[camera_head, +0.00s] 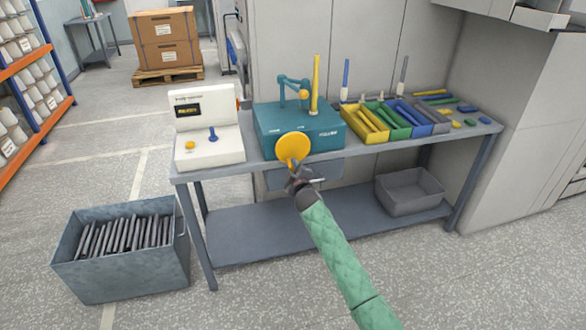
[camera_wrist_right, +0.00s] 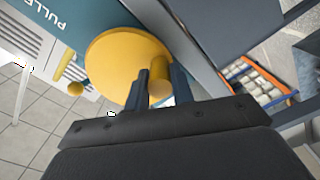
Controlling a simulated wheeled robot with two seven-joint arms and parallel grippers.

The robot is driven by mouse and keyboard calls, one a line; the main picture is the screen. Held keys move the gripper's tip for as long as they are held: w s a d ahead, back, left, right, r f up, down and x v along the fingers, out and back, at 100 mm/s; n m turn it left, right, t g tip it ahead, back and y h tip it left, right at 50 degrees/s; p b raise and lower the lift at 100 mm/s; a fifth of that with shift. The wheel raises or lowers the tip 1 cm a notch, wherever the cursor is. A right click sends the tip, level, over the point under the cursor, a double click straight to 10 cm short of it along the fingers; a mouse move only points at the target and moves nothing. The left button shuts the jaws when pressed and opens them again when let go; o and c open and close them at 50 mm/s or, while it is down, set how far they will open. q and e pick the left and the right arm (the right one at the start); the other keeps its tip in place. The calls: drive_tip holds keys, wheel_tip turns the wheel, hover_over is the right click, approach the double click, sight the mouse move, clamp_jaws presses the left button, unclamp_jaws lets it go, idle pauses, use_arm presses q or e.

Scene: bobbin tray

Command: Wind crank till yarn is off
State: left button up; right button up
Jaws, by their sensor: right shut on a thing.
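The teal winder box (camera_head: 275,122) stands on the bench, with a round yellow crank disc (camera_head: 293,147) on its front. A tall yellow bobbin (camera_head: 315,85) stands upright on top, beside a small teal arm (camera_head: 291,80). Whether yarn is on the bobbin is too small to tell. My right gripper (camera_head: 292,168) is at the lower part of the disc. In the right wrist view, its two dark fingers (camera_wrist_right: 158,88) are shut on the yellow crank handle (camera_wrist_right: 159,68), which sticks out from the disc (camera_wrist_right: 120,58). My left gripper is not in view.
A white device (camera_head: 208,145) with a display and a blue lever stands left of the winder. Coloured bins (camera_head: 362,137) of bobbins stand to its right. A grey tub (camera_head: 410,205) sits on the lower shelf. A metal crate (camera_head: 125,277) of dark rods stands on the floor.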

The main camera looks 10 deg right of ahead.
drive_tip(key=shift+f, duration=0.1)
drive_tip(key=o, duration=1)
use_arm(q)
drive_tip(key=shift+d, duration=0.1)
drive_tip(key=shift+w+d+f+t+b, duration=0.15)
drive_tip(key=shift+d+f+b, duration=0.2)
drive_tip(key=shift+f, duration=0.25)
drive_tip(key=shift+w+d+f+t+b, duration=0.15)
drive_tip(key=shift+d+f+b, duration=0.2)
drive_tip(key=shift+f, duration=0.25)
use_arm(e)
drive_tip(key=s, duration=0.8)
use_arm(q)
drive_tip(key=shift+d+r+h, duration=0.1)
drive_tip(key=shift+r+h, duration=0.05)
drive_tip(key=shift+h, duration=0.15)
use_arm(e)
drive_tip(key=shift+w+d, duration=0.1)
